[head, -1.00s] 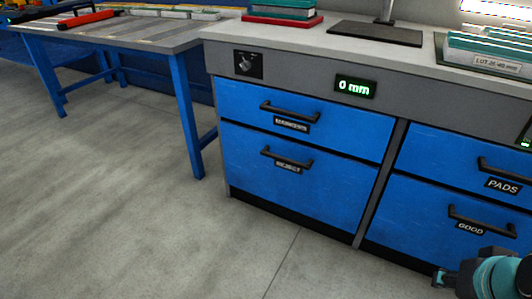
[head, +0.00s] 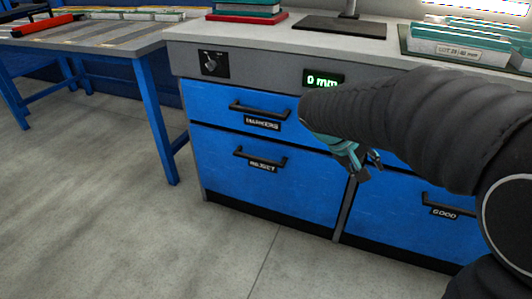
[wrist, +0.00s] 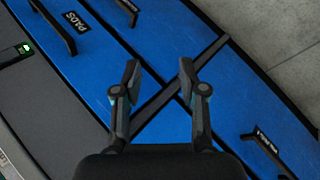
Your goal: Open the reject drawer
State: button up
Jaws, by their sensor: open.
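The reject drawer (head: 225,172) is the lower blue drawer of the left column in the head view, shut flush with the cabinet. Its black bar handle (head: 260,158) sits above the REJECT label (head: 262,167). My gripper (head: 369,168) is open and empty, to the right of that handle, in front of the post between the drawer columns. My arm hides part of the cabinet. In the wrist view my gripper (wrist: 159,76) has both fingers apart over the cabinet front. A handle (wrist: 265,155) at lower right appears to be the reject one; its label is hard to read there.
The markers drawer (head: 212,97) is above, also shut. The good drawer (head: 400,215) is to the right, and the pads drawer (wrist: 100,60) shows in the wrist view. A blue-legged table (head: 155,115) stands left. The floor (head: 110,220) in front is clear.

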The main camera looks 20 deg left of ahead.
jog(key=w+a+f+n+t+h, duration=0.2)
jog(key=w+a+f, duration=0.3)
jog(key=a, duration=0.5)
jog(key=n+t+b, duration=0.1)
jog(key=n+t, duration=0.5)
jog(key=t, duration=0.4)
send_near(256, 161)
jog(key=shift+y, duration=0.4)
jog(key=x, duration=1.1)
jog(key=shift+s+d+r+p, duration=0.15)
jog(key=shift+d+r+p, duration=0.05)
jog(key=shift+r+p, duration=0.15)
grip_shut()
